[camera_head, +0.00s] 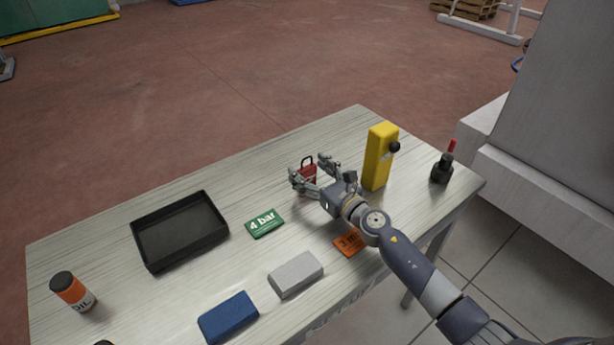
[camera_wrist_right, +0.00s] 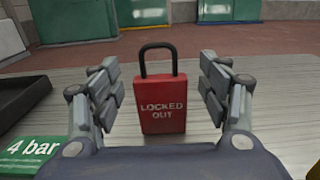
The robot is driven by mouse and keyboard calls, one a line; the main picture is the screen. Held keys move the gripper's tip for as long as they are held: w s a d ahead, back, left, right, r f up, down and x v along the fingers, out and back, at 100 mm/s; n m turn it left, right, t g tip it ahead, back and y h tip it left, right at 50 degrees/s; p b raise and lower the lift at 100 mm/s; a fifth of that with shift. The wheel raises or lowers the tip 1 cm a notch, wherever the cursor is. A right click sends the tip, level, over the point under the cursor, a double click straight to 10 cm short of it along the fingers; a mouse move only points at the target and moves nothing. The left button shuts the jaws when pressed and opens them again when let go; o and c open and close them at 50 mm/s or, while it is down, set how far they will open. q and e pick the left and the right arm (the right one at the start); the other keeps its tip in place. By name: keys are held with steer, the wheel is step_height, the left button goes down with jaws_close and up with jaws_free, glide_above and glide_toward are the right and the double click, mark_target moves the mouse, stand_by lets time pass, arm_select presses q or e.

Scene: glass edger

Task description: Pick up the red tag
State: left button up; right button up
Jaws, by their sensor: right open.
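The red tag (camera_wrist_right: 161,104) is shaped like a padlock with a black shackle and reads "LOCKED OUT". It stands upright on the table, centred between the fingers in the right wrist view. In the head view the red tag (camera_head: 308,170) is partly hidden by my right gripper (camera_head: 309,174). My right gripper, which also shows in the right wrist view (camera_wrist_right: 160,90), is open, with one finger on each side of the tag and a visible gap on both sides. My left gripper is not in view.
A yellow box (camera_head: 378,160) stands close to the right of my gripper. A green "4 bar" card (camera_head: 264,223), an orange card (camera_head: 348,243), a grey block (camera_head: 296,274), a blue block (camera_head: 229,317), a black tray (camera_head: 149,254), an orange bottle (camera_head: 72,291) and a black-red object (camera_head: 441,169) are on the table.

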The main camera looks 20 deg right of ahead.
steer(key=shift+x, duration=0.75)
steer(key=shift+c, duration=0.8)
steer(key=shift+f, duration=0.1)
steer(key=c, duration=1)
